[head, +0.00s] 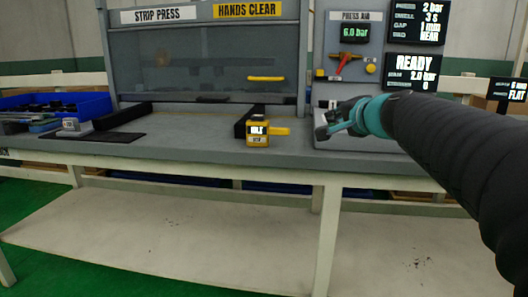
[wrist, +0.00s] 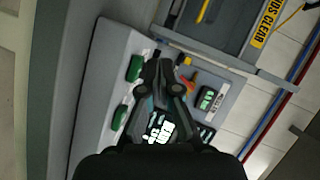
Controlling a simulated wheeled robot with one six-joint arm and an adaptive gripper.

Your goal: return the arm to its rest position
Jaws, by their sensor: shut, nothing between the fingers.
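My gripper (head: 326,128) is at the right of the bench in the head view, at the end of my arm, which reaches in from the right edge.
The bench (head: 180,148) carries the strip press (head: 200,65), a yellow box marked IDLE (head: 258,133) and a blue bin (head: 95,103) at the left. Green parts (wrist: 134,69) lie left of my gripper in the wrist view.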

